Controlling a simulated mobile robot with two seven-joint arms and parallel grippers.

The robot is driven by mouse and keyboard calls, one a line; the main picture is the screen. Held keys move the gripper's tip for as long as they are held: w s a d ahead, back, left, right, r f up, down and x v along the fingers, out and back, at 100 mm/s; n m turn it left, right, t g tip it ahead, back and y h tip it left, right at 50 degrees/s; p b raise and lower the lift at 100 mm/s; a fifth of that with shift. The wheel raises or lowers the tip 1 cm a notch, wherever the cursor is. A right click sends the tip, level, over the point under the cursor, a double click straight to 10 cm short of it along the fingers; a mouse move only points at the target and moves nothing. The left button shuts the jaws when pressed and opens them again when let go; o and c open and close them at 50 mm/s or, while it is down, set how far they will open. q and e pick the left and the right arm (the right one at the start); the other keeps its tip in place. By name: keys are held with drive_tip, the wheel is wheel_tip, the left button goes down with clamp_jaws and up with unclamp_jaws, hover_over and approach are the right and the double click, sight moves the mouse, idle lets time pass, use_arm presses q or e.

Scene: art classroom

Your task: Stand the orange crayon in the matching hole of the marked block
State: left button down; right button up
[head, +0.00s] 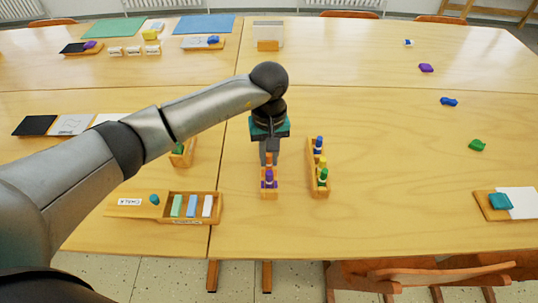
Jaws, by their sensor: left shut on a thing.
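My left gripper (268,150) points down above the far part of a narrow wooden block (269,195) near the table's front. It is shut on the orange crayon (268,160), which looks upright. Whether the crayon's lower end is in a hole or above it I cannot tell. A purple crayon (269,179) stands in the same block, nearer than the orange one. A second wooden block (319,193) stands to the right, with blue (319,143), yellow (321,162) and green (323,177) crayons upright in it. My right gripper is not in view.
A wooden tray (215,213) with coloured chalks lies front left. A small wooden holder (177,160) with something green is partly hidden behind my left arm. Small coloured pieces and a board (488,205) lie to the right. The table between is clear.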

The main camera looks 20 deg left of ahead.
use_arm(q)
drive_tip(key=shift+f+b, duration=1.05)
drive_tip(key=shift+b, duration=0.35)
idle(1.6)
idle(0.3)
drive_tip(key=c, duration=0.7)
unclamp_jaws()
drive_tip(key=shift+o, duration=1.1)
drive_tip(key=shift+r, duration=0.1)
drive_tip(key=shift+r+p, duration=1.8)
drive_tip(key=shift+r, duration=1.1)
